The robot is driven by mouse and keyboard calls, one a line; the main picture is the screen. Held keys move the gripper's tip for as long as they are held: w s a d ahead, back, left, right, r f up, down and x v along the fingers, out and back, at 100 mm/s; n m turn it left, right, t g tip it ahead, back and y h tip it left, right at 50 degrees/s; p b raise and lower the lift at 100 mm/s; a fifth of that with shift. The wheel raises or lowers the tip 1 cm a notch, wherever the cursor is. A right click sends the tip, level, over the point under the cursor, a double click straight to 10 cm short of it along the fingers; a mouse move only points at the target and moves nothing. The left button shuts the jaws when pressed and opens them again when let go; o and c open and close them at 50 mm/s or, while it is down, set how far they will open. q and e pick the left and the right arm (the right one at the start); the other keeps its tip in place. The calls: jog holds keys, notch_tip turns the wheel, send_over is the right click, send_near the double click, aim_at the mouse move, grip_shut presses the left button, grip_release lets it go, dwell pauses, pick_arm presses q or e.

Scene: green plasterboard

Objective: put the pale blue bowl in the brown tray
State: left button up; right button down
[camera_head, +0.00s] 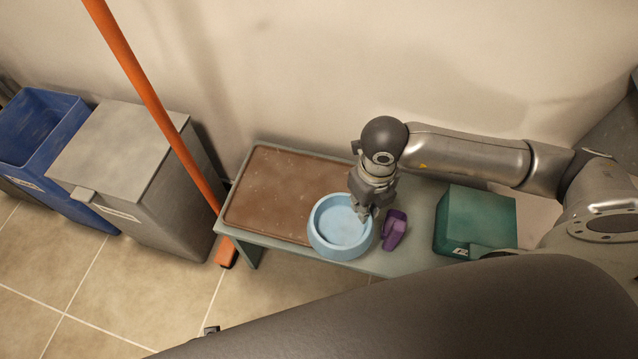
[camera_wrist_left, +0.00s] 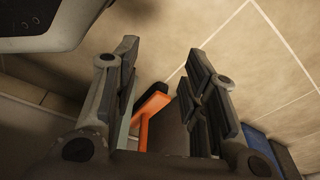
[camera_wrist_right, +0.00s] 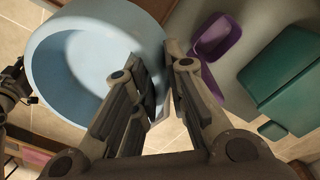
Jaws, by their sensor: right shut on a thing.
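The pale blue bowl (camera_head: 341,228) is at the front right edge of the brown tray (camera_head: 272,188) on the bench, overlapping the tray's right end in the head view. I cannot tell whether it touches the tray. My right gripper (camera_head: 364,213) is at the bowl's right rim and shut on it. In the right wrist view the bowl (camera_wrist_right: 85,65) fills the upper left, its rim between the fingers of the gripper (camera_wrist_right: 160,95). My left gripper (camera_wrist_left: 165,85) is open and empty in the left wrist view, with floor tiles beyond it.
A purple object (camera_head: 394,230) lies just right of the bowl. A green box (camera_head: 475,222) stands further right on the bench (camera_head: 420,205). An orange pole (camera_head: 150,95) leans beside the bench's left end. A grey bin (camera_head: 125,150) and blue bin (camera_head: 40,125) stand left.

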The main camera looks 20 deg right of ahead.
jog(key=w+f, duration=0.2)
jog(key=w, duration=0.1)
jog(key=w+a+f+b, duration=0.1)
jog(key=w+f, duration=0.2)
jog(key=w, duration=0.1)
jog(key=w+a+f, duration=0.1)
jog(key=w+f, duration=0.2)
jog(key=w, duration=0.1)
jog(key=shift+a+b, duration=0.2)
jog(key=shift+b, duration=0.2)
jog(key=shift+w+f, duration=0.3)
jog(key=shift+f, duration=0.05)
pick_arm(q)
jog(key=w+r, duration=0.4)
jog(key=r, duration=0.3)
jog(key=shift+d+r+t+b, duration=0.25)
jog(key=shift+r+t+b, duration=0.05)
jog(key=shift+r+b, duration=0.1)
pick_arm(e)
jog(key=shift+w+f, duration=0.15)
jog(key=shift+f, duration=1.55)
pick_arm(q)
jog(key=shift+w, duration=0.1)
pick_arm(e)
jog(key=c, duration=1.5)
grip_release()
jog(key=shift+o, duration=0.2)
